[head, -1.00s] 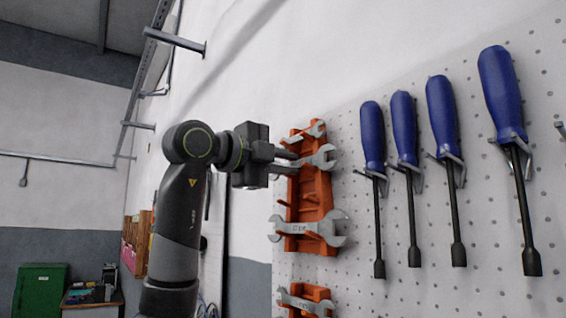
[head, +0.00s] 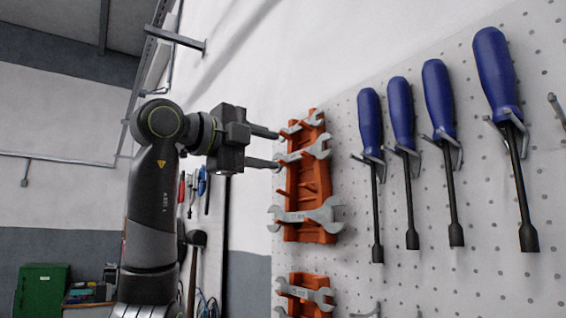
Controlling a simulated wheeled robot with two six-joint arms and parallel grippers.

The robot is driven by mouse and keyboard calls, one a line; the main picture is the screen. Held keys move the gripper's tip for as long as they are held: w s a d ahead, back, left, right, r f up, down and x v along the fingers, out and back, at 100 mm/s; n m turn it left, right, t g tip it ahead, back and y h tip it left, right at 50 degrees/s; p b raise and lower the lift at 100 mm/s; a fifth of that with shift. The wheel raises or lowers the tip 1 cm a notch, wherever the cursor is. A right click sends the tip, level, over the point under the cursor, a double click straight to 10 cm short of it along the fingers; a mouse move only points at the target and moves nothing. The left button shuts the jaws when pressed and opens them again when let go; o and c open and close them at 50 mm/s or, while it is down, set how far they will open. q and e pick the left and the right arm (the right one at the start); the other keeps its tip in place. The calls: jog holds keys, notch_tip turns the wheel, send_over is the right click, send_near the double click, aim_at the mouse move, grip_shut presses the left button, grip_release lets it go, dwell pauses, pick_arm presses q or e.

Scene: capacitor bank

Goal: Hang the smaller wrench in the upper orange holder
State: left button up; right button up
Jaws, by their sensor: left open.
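The upper orange holder (head: 292,184) is fixed to the pegboard. A small grey wrench (head: 304,152) lies across its upper part, apparently resting on its pegs. Another small wrench (head: 301,126) is above it at the top. A larger wrench (head: 307,215) lies across the lower part. My left gripper (head: 278,149) is open and empty, just left of the holder. Its two fingers point right, one above and one below the left end of the small wrench. A slight gap appears between the fingertips and the wrench. My right gripper is out of view.
A lower orange holder (head: 294,305) with wrenches is below. Several blue-handled screwdrivers (head: 403,110) hang on the pegboard (head: 330,260) to the right. More tools, including a hammer (head: 194,240), hang behind my left arm. A green cabinet (head: 41,290) stands far left.

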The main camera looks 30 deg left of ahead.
pick_arm(q)
jog(key=b+v, duration=0.2)
jog(key=v, duration=1)
jog(key=shift+b, duration=0.4)
